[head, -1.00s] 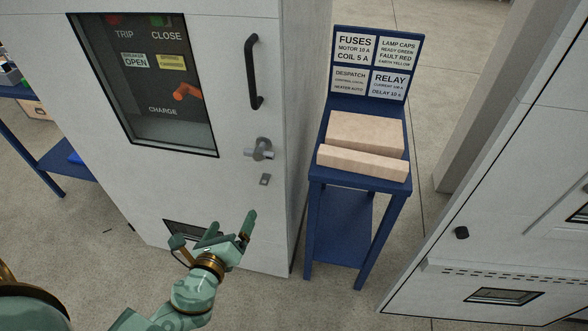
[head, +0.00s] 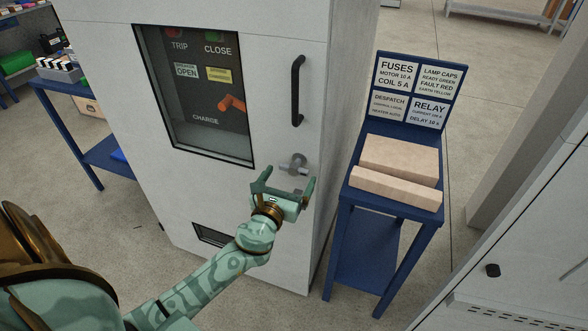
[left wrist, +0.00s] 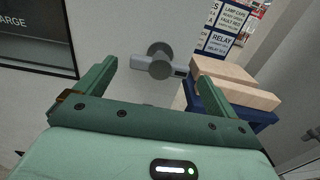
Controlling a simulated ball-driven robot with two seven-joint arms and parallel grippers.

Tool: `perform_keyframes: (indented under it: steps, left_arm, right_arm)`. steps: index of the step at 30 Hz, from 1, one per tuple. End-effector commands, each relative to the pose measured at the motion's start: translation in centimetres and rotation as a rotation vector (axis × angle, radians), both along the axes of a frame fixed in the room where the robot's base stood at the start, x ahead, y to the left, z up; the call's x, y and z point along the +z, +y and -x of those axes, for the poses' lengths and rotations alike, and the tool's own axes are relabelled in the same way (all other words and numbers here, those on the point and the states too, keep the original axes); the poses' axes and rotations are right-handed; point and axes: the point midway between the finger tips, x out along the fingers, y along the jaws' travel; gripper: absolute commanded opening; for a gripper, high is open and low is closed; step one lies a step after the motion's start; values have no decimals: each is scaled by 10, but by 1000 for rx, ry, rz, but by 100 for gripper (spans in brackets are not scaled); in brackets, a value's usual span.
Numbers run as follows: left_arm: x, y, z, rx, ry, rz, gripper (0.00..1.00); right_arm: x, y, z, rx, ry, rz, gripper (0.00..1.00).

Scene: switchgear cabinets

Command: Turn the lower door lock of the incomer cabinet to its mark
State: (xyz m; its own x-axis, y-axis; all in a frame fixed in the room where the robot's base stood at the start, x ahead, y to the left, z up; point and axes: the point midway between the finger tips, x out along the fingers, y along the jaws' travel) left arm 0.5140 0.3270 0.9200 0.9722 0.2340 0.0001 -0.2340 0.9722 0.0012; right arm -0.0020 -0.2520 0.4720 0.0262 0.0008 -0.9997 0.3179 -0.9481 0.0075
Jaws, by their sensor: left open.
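The incomer cabinet (head: 270,55) is a tall pale cabinet with a window, a black handle (head: 297,90) and a grey lock (head: 295,165) below that handle. My left gripper (head: 285,184) is open and empty, just below the lock in the head view. In the left wrist view its two fingers (left wrist: 150,82) stand wide apart with the lock beyond them, apart from both. The small plate under the lock is mostly hidden by the gripper. A mark cannot be made out. My right gripper is not in view.
A blue stand (head: 374,205) with two beige blocks (head: 398,170) and a label board (head: 413,88) stands right of the cabinet. Another pale cabinet (head: 540,240) is at the lower right. A blue table (head: 55,88) is at the left. Floor shows between them.

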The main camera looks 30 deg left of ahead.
Motion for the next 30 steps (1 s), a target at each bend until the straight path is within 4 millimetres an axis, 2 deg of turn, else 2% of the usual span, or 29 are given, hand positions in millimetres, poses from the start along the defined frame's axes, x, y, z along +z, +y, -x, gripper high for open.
perform_keyframes:
  steps: [3,7,17,18,21,23,30]
  left_arm:
    - [-1,5,-21,0,0,0,95]
    - [-1,8,-34,0,0,0,95]
    - [-1,10,-39,0,1,0,95]
    - [-1,10,-39,0,1,0,92]
    - [-1,10,-39,0,1,1,64]
    - [-1,10,-39,0,1,1,50]
    - [-1,9,-39,0,-2,11,50]
  right_arm:
    - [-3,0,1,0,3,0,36]
    - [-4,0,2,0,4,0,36]
    - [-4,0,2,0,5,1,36]
    - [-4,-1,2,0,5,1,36]
    - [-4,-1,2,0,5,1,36]
    - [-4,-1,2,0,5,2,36]
    - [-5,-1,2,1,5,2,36]
